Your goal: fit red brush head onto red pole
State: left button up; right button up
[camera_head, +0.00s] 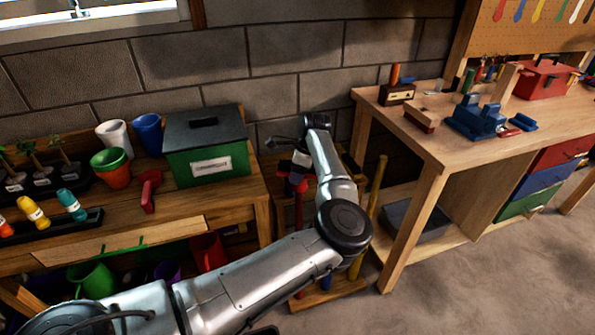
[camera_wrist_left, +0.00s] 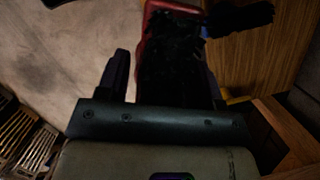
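The red brush head (camera_head: 297,183), with black bristles, shows small and partly hidden at the wooden stand between the two benches. In the left wrist view the red and black brush head (camera_wrist_left: 170,65) lies between the two fingers of my left gripper (camera_wrist_left: 165,75). A narrow gap seems to show beside the left finger; whether the fingers press on it is unclear. In the head view my left gripper (camera_head: 299,160) points down just above the brush head. A red pole (camera_head: 299,212) stands upright below it, partly behind my arm. Whether head and pole touch is hidden.
A yellow pole (camera_head: 376,190) stands right of my left arm, close to the workbench (camera_head: 436,160). The left bench (camera_head: 225,205) holds a green box (camera_head: 205,150), pots and a red tool. Open concrete floor (camera_head: 465,290) lies at the lower right.

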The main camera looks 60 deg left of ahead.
pick_arm(q)
jog(key=o, duration=0.3)
jog(key=shift+o, duration=0.2)
jog(key=p+v, duration=0.3)
jog(key=v, duration=0.9)
jog(key=shift+w+r, duration=0.1)
jog(key=shift+r, duration=0.2)
jog(key=shift+w+d+r+p, duration=0.15)
jog(key=shift+r+p, duration=0.25)
jog(key=shift+r, duration=0.2)
